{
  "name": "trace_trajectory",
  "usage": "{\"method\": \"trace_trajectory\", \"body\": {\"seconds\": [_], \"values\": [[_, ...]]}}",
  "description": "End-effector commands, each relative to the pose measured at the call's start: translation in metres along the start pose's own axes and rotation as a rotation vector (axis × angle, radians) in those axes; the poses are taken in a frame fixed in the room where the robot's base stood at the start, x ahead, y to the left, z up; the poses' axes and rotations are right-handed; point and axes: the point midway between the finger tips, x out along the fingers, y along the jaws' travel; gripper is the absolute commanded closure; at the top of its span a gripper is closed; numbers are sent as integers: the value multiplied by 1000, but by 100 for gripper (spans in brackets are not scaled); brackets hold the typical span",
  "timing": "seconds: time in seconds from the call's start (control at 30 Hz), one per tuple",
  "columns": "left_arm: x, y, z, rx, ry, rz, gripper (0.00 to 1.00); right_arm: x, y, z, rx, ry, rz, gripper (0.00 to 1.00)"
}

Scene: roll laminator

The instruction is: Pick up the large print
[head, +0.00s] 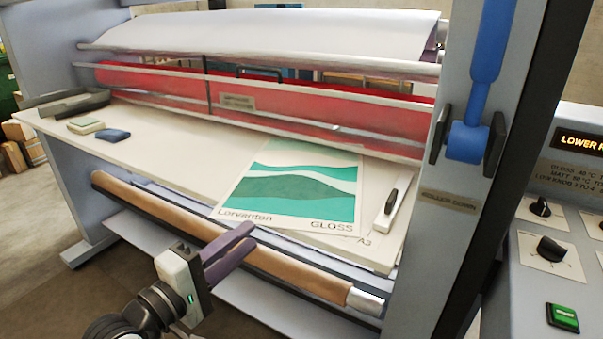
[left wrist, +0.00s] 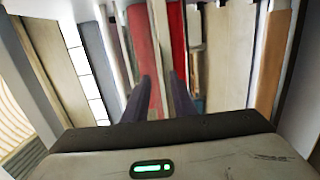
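The large print (head: 296,192) lies flat on the laminator's pale feed table in the head view. It has green and white wave shapes, with "Lorvanton" and "GLOSS" along its front edge. Its front left corner reaches the table's front edge and seems to stick out slightly past it. My left gripper (head: 228,252) is in front of the table edge, just below that corner and apart from the print. Its two dark fingers are apart and empty; they also show in the left wrist view (left wrist: 160,100). I cannot make out the print in that view. My right gripper is not in view.
The feed table (head: 160,136) carries a white guide with a dark handle (head: 388,205) right of the print. A blue block (head: 113,135) and a pale pad (head: 86,125) lie at left. A brown roll (head: 290,270) runs below the edge. Red rollers (head: 300,100) stand behind.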

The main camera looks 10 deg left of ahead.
Motion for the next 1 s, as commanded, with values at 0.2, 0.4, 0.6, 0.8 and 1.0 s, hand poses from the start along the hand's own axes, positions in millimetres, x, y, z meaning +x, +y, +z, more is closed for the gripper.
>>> {"method": "trace_trajectory", "body": {"seconds": [0.2,0.4,0.6,0.8,1.0], "values": [[33,-2,2,2,2,2,76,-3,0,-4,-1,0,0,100],[41,-4,2,1,1,-1,76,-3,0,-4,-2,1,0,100],[41,-4,2,1,2,0,86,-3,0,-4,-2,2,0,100],[40,-4,2,2,2,-1,100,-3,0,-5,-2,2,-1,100],[40,-4,2,2,2,-1,100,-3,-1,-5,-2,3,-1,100]]}}
